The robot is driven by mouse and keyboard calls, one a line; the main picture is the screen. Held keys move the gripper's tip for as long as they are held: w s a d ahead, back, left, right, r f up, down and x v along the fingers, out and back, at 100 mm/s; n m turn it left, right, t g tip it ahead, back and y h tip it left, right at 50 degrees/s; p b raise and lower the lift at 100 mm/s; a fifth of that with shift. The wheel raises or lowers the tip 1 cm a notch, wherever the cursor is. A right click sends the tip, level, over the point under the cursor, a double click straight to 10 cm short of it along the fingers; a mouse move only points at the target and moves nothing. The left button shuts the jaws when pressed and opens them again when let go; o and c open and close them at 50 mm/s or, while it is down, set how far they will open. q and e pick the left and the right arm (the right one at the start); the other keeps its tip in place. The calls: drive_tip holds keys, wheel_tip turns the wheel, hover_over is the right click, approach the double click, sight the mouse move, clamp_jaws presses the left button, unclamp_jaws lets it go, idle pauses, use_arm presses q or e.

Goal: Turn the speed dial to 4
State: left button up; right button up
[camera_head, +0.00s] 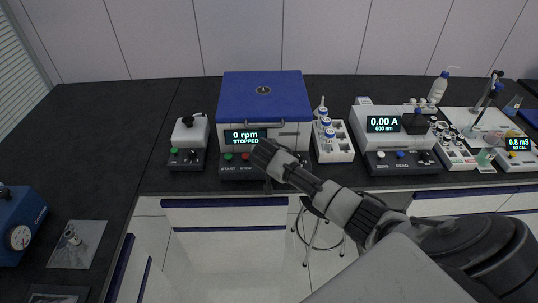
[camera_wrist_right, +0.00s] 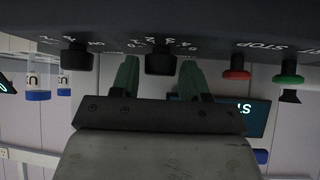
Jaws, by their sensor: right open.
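Two black dials show on a dark panel, which appears upside down in the right wrist view. One dial (camera_wrist_right: 160,60) has white numbers around it, and the other dial (camera_wrist_right: 77,57) sits further left with its own marks. I cannot read which one is labelled speed, nor its exact setting. My right gripper (camera_wrist_right: 158,78) is open, its green fingers on either side of the first dial with gaps visible. In the head view my right gripper (camera_head: 272,162) is at the front of the blue-lidded centrifuge (camera_head: 262,88) and hides the dials. My left gripper is out of view.
A red button (camera_wrist_right: 236,73) and a green button (camera_wrist_right: 288,79) sit beside the dials. The centrifuge display (camera_head: 246,136) reads 0 rpm, STOPPED.

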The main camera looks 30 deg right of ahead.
drive_tip(key=v, duration=1)
drive_tip(key=shift+r+b, duration=0.2)
drive_tip(key=shift+b, duration=0.2)
drive_tip(key=shift+s+a, duration=0.15)
drive_tip(key=s+a+f+n+g+y, duration=0.1)
drive_tip(key=s+a+f+n+y, duration=0.1)
drive_tip(key=s+a+f, duration=0.3)
drive_tip(key=s+a+f+n+g+y, duration=0.1)
drive_tip(key=s+a+f+n, duration=0.15)
drive_tip(key=s, duration=0.55)
drive_tip(key=s+a+r+n+g+y, duration=0.1)
drive_tip(key=s+a+n, duration=0.15)
drive_tip(key=s, duration=0.65)
drive_tip(key=s+a+n+y, duration=0.2)
drive_tip(key=s+n, duration=0.1)
drive_tip(key=s, duration=0.5)
wheel_tip(320, 180, down, 27)
drive_tip(key=s+g, duration=0.2)
drive_tip(key=s+d+f+g, duration=0.1)
drive_tip(key=s+d+f, duration=0.1)
drive_tip(key=s+f, duration=1.3)
drive_tip(key=shift+s+d, duration=0.2)
drive_tip(key=shift+d, duration=0.2)
